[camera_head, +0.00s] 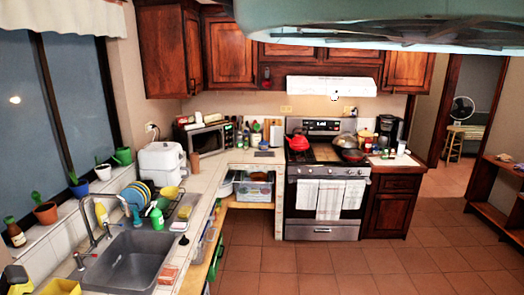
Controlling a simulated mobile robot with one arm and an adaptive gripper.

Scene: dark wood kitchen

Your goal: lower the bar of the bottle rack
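I cannot make out a bottle rack or its bar for certain in this head view. A dish rack (182,207) with plates and a green bottle stands on the left counter beside the sink, but I cannot tell any lowering bar on it. My gripper is not in view, so its place relative to any rack does not show.
The left counter holds a sink (130,262) and a white appliance (162,166). A stove (325,190) with pots and a red kettle (298,142) stands at the back. Low wooden shelving (497,196) is at the right edge. The tiled floor (330,266) between is clear.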

